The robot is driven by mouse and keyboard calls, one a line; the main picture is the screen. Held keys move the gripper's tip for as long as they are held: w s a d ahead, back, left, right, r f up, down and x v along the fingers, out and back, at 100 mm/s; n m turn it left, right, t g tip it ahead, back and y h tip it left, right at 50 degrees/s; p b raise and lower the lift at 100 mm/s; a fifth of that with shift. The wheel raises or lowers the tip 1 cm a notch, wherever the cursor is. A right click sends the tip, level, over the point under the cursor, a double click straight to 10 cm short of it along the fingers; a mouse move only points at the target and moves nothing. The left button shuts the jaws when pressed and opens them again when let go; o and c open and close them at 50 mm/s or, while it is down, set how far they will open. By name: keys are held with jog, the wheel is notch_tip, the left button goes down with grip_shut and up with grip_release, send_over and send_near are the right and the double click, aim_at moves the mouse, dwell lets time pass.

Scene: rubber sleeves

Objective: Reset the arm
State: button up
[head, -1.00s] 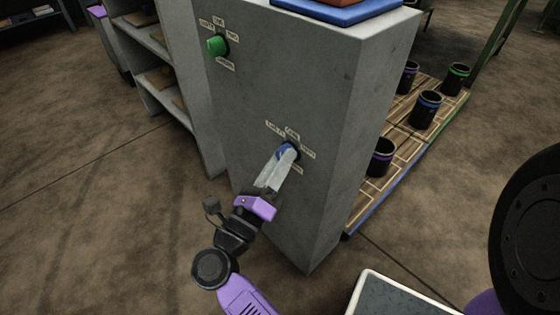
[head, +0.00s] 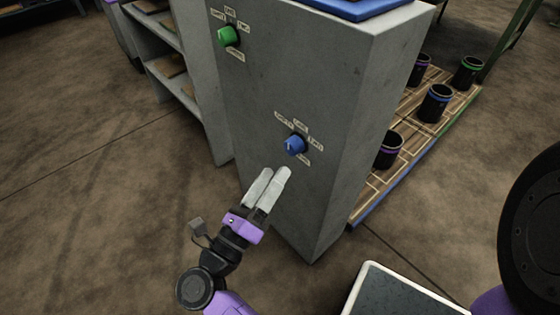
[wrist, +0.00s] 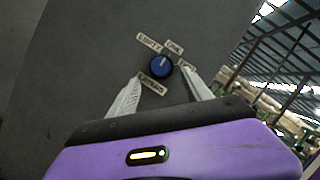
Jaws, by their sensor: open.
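My gripper (head: 272,176) is open and empty, with its pale fingers pointing at the grey cabinet face. It is apart from the blue knob (head: 295,145), just below and left of it in the head view. In the wrist view the blue knob (wrist: 160,67) lies beyond and between the two fingertips (wrist: 162,78). Small labels surround the knob; one reads EMPTY in the wrist view. A green knob (head: 228,36) with its own labels sits higher on the same cabinet (head: 270,85).
A shelf unit (head: 175,60) stands left of the cabinet. Several dark cups with coloured bands (head: 437,104) stand on a wooden pallet (head: 405,150) to the right. A white-rimmed tray (head: 385,290) is at the bottom. The floor left of my arm is clear.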

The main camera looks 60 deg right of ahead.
jog(key=shift+a+f, duration=0.1)
jog(key=shift+a, duration=0.35)
dwell(0.3)
jog(key=w+r+n+t, duration=0.4)
jog(key=r+n+t, duration=0.2)
jog(key=n, duration=0.2)
jog(key=s+a+n+t+y, duration=0.3)
jog(key=a+n+t+y, duration=0.2)
jog(key=n+t, duration=0.65)
jog(key=s+a+f+n+g+y, duration=0.1)
jog(key=s+a+f+n+y, duration=0.25)
jog(key=s+n+y, duration=0.6)
jog(key=s+a+f+n+g+y, duration=0.2)
jog(key=s+f+n+y, duration=0.2)
jog(key=s+n+y, duration=0.8)
notch_tip(320, 180, up, 33)
jog(key=w+n+h+p, duration=0.2)
jog(key=h+p, duration=0.3)
jog(key=p, duration=2.8)
jog(key=shift+w+a+n+p, duration=0.15)
jog(key=shift+n+p, duration=0.15)
jog(key=shift+n, duration=0.4)
jog(key=shift+r, duration=0.1)
